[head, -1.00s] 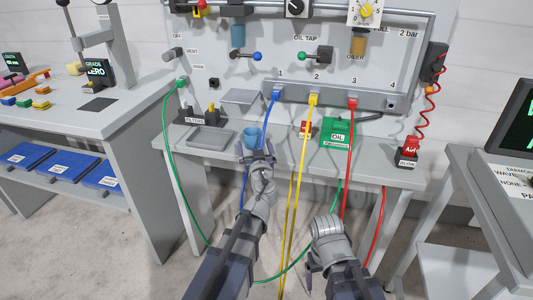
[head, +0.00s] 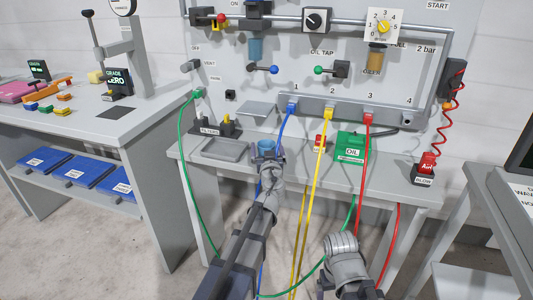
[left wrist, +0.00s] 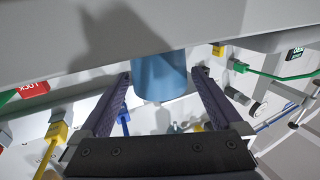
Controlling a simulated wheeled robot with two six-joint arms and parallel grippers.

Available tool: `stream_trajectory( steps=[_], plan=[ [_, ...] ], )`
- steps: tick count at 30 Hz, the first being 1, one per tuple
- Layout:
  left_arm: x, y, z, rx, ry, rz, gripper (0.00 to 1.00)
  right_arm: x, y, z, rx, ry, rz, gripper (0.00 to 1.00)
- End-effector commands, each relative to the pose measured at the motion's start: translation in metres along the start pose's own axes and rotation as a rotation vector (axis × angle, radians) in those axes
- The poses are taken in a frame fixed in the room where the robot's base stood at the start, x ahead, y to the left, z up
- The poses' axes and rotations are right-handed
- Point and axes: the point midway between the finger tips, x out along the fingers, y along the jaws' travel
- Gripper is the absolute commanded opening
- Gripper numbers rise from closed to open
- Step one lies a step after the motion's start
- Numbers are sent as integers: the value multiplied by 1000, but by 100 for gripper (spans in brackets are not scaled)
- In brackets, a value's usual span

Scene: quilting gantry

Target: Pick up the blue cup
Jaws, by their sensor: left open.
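The blue cup (head: 267,145) stands on the grey bench, near its front edge, in the head view. My left gripper (head: 268,156) reaches up to it from the front and hides its lower part. In the left wrist view, the blue cup (left wrist: 159,76) shows between the two spread fingers of my left gripper (left wrist: 163,78). The gripper is open, with a finger on each side of the cup and gaps visible. My right arm is low at the bottom of the head view; its jaws are not clearly seen.
A grey tray (head: 224,150) lies left of the cup. A blue hose (head: 286,124) and a yellow hose (head: 320,150) hang close to the right. A green oil box (head: 350,146) sits farther right. A side table (head: 75,119) stands at left.

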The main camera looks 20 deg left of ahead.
Motion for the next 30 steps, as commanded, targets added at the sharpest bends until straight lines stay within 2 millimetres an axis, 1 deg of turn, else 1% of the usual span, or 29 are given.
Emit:
stream_trajectory(
  steps=[1,3,9,30],
  plan=[
    [10,1,0,0,0,-1,100,0,0,0,0,0,0,84],
    [14,0,0,0,0,-1,100,0,0,0,0,0,0,84],
    [13,0,0,0,0,0,100,0,0,0,0,0,0,84],
    [13,0,0,0,0,0,22,0,0,0,0,0,0,84]
  ],
)
